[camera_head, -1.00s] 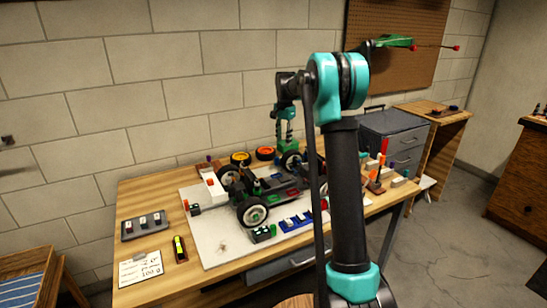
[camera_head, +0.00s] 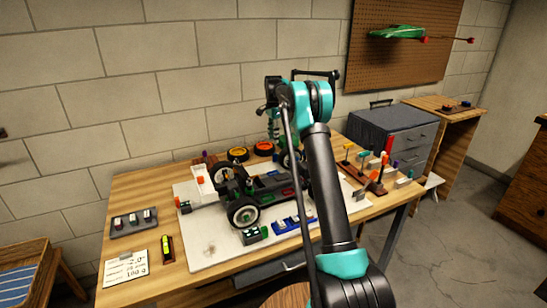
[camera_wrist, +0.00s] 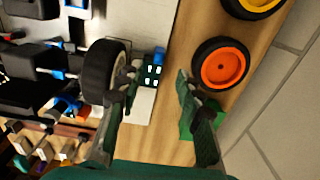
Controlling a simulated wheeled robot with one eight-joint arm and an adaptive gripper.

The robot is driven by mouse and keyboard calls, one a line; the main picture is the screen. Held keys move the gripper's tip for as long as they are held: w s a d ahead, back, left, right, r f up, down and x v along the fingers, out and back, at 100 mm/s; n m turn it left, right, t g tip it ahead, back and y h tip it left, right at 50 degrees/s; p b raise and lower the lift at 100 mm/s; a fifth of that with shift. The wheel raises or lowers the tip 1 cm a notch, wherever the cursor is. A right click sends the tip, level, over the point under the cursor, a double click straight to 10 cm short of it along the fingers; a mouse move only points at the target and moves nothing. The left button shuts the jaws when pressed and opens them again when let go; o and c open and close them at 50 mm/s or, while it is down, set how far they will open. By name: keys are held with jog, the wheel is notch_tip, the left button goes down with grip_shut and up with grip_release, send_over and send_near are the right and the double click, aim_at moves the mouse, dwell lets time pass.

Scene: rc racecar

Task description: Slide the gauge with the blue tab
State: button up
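A small block with a blue tab (camera_wrist: 159,54) and a dark face with white marks shows in the wrist view, beside a black tyre (camera_wrist: 104,70). It looks like the blue-tab gauge and sits by a white strip at the board's edge. My gripper (camera_wrist: 157,84) is open, its fingers reaching toward this block. I cannot tell whether either finger touches it. In the head view my gripper (camera_head: 273,128) points down over the far side of the car chassis (camera_head: 262,190). The blue-tab gauge is not clearly visible there.
An orange wheel (camera_wrist: 220,65) and a yellow wheel lie close to the right of my fingers. A green block (camera_wrist: 201,116) is by the right finger. The wall (camera_wrist: 280,115) is just beyond. Other gauges (camera_head: 254,235) and a blue holder (camera_head: 291,224) stand at the board's front.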

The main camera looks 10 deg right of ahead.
aim_at(274, 161)
notch_tip(274, 161, down, 11)
jog(key=shift+f, duration=0.15)
dwell(0.4)
grip_shut()
